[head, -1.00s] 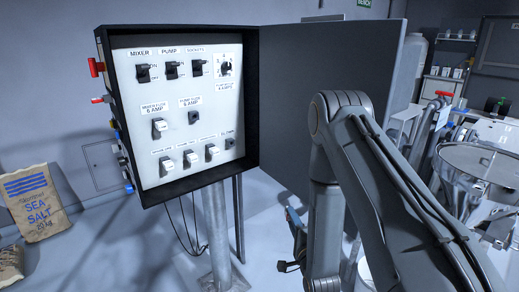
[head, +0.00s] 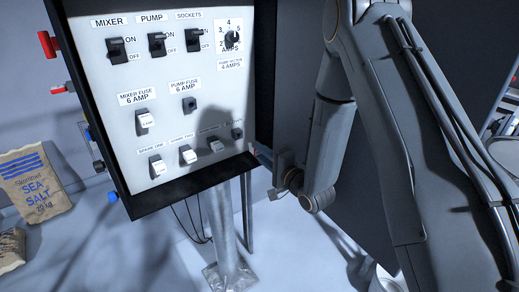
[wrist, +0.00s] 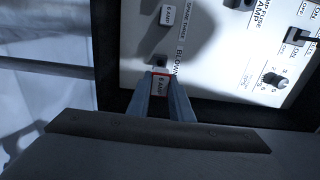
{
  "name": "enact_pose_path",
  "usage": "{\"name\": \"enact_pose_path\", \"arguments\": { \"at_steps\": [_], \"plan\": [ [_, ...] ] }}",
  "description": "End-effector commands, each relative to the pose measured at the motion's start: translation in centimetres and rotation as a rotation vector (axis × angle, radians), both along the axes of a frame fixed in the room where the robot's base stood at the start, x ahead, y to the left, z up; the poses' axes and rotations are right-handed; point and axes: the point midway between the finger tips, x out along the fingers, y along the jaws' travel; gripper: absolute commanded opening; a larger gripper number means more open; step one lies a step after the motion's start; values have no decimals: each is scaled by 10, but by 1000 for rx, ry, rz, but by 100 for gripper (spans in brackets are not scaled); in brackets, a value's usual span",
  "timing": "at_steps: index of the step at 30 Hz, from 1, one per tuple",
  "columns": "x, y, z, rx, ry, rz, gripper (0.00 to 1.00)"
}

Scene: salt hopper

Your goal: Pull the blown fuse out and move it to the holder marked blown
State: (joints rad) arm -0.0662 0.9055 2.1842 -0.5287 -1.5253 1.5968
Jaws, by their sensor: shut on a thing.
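My gripper (wrist: 162,92) is shut on a pale fuse (wrist: 160,82) marked 6 AMP, with red at its far end. In the head view my gripper (head: 262,153) is at the panel's lower right edge, and the fuse cannot be made out there. The holder marked blown (wrist: 160,62) is dark and looks empty, just ahead of the fuse in the wrist view. In the head view this holder (head: 237,133) is at the right end of the bottom row. I cannot tell whether fuse and holder touch. The pump fuse holder (head: 189,104) is empty.
The mixer fuse (head: 144,119) and spare fuses (head: 188,155) sit in the white panel (head: 160,75). The box's dark rim (head: 165,196) stands out below. The open door stands behind my arm. A salt sack (head: 35,182) lies at the left.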

Motion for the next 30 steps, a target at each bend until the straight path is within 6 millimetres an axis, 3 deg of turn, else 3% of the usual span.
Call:
{"name": "enact_pose_path", "arguments": {
  "at_steps": [8, 30],
  "plan": [
    [1, -1, 0, 0, -1, -3, 0],
    [44, 31, 0, 0, -2, 1, 0]
  ]
}}
